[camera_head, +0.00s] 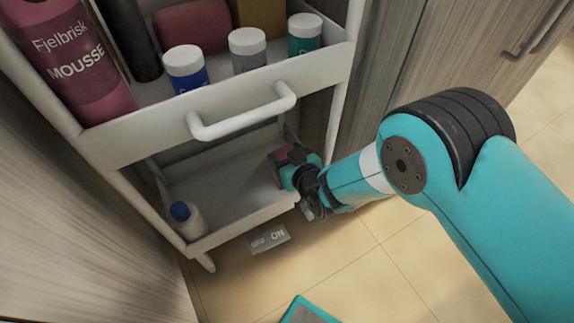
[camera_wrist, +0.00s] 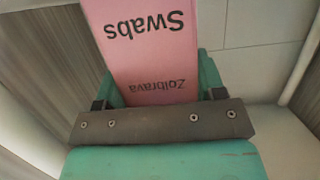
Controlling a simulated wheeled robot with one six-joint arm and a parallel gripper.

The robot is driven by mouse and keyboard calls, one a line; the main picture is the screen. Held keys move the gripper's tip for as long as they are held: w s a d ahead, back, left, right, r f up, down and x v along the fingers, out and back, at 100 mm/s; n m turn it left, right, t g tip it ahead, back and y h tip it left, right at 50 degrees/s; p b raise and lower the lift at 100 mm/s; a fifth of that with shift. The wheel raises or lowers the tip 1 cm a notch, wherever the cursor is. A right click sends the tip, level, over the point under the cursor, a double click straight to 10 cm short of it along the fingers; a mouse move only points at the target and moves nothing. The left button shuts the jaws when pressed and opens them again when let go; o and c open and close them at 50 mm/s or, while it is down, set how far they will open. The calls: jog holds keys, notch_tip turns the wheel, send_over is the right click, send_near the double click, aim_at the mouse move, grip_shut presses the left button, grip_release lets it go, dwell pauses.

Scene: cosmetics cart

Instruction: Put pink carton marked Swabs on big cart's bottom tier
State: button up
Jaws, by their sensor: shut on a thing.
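The pink carton marked Swabs (camera_wrist: 146,45) is between the fingers of my gripper (camera_wrist: 155,95), and its lettering appears upside down in the wrist view. In the head view my gripper (camera_head: 284,166) is shut on the carton (camera_head: 283,156), of which only a small dark pink part shows. It is at the right side of the big cart's bottom tier (camera_head: 222,180), inside the opening below the upper tier. I cannot tell whether the carton touches the tier floor.
A white bottle with a blue cap (camera_head: 188,219) stands at the bottom tier's front left. The upper tier (camera_head: 160,128) with its handle (camera_head: 243,112) overhangs, holding several bottles and tubs. The tier's middle is clear.

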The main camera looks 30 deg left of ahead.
jog(key=shift+f+b, duration=0.35)
jog(key=shift+f, duration=0.95)
jog(key=shift+f, duration=0.2)
jog(key=o, duration=1.2)
jog(key=shift+r, duration=0.1)
jog(key=shift+r, duration=0.1)
jog(key=shift+s+d+r+p, duration=0.1)
jog(key=shift+d+r+p, duration=0.1)
jog(key=shift+p, duration=0.1)
jog(key=p+v, duration=1)
jog(key=v, duration=0.1)
jog(key=shift+s+d, duration=0.15)
jog(key=shift+d, duration=0.1)
